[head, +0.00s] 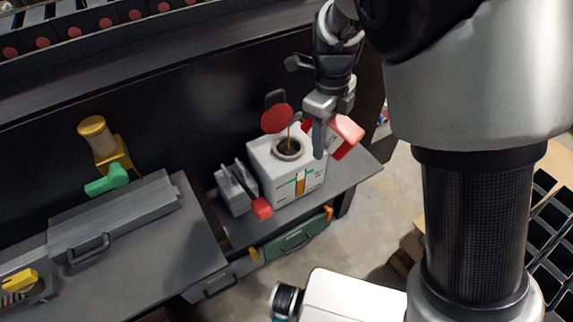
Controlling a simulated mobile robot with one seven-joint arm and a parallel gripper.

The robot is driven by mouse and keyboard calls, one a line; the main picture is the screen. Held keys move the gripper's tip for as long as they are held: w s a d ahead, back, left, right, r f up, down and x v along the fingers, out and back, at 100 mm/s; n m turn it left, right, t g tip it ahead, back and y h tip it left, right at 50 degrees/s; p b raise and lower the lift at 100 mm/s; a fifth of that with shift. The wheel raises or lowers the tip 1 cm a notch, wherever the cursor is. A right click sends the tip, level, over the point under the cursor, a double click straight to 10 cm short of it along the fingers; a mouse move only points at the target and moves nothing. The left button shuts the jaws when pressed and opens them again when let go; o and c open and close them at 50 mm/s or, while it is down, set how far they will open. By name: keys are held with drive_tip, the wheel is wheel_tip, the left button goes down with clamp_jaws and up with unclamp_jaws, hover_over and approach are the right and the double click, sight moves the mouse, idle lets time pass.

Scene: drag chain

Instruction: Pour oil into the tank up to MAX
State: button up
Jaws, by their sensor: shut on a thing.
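The tank (262,168) is a white box on the grey shelf, with a round dark filler opening (288,149) on top. Its red round lid (276,118) stands open behind the opening. A sight gauge (300,184) on the front shows an amber column with green marks beside it; the exact level against MAX is too small to read. My gripper (321,128) is shut on a red oil container (347,136), tilted, just above and right of the tank. A thin amber stream (289,134) falls into the opening. The container's spout is hard to make out.
A grey block with a red-ended lever (262,208) stands directly left of the tank. Farther left are a yellow unit with a green knob (107,180) and a grey cover with a handle (90,248). A dark panel (200,120) rises behind.

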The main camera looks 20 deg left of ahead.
drive_tip(key=shift+a+r, duration=0.1)
drive_tip(key=shift+r, duration=0.05)
drive_tip(key=shift+r+h, duration=0.4)
drive_tip(key=shift+h, duration=0.2)
drive_tip(key=shift+w+a+r, duration=0.1)
drive_tip(key=shift+r, duration=0.05)
idle(2.4)
drive_tip(key=shift+a+r+g+h, duration=0.15)
drive_tip(key=shift+r+g+h, duration=0.25)
drive_tip(key=shift+r+h, duration=0.1)
drive_tip(key=shift+f, duration=0.2)
idle(1.8)
drive_tip(key=shift+d+f+t+y+b, duration=0.2)
drive_tip(key=shift+f+y+b, duration=0.3)
drive_tip(key=shift+b, duration=0.75)
drive_tip(key=shift+d+f+t+y+b, duration=0.2)
drive_tip(key=shift+f+y+b, duration=0.3)
drive_tip(key=shift+b, duration=0.75)
